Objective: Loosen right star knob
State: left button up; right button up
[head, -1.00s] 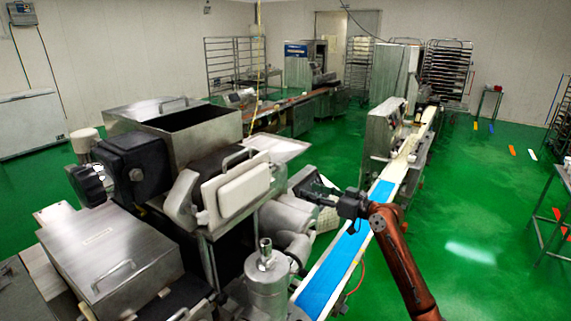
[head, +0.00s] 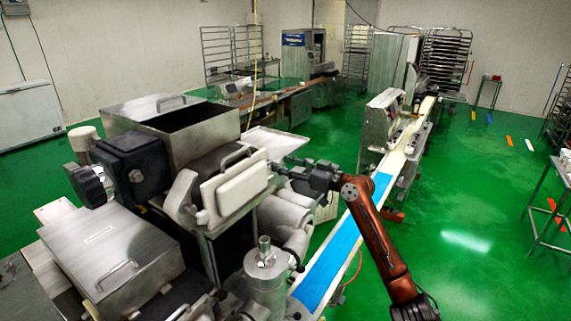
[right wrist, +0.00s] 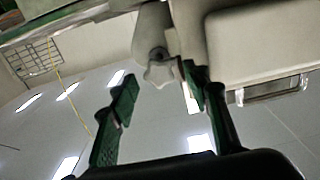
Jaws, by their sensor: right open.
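The star knob (right wrist: 160,74) is pale and lobed, and shows in the right wrist view below a rounded grey arm of the machine. I cannot make it out in the head view. My right gripper (right wrist: 160,88) is open, with its two green-padded fingers on either side of the knob in the picture; I cannot tell whether they touch it. In the head view the same gripper (head: 279,170) is beside the right edge of the machine's white cover (head: 234,186). My left gripper does not show.
The steel hopper (head: 180,130) stands behind the cover, and a black lobed knob (head: 88,184) is on the machine's far left. A steel cylinder (head: 267,268) stands in front. The blue conveyor belt (head: 335,255) runs below my right arm. Green floor (head: 460,210) is open to the right.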

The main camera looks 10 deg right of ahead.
jog(key=c, duration=1.2)
jog(key=shift+o, duration=0.2)
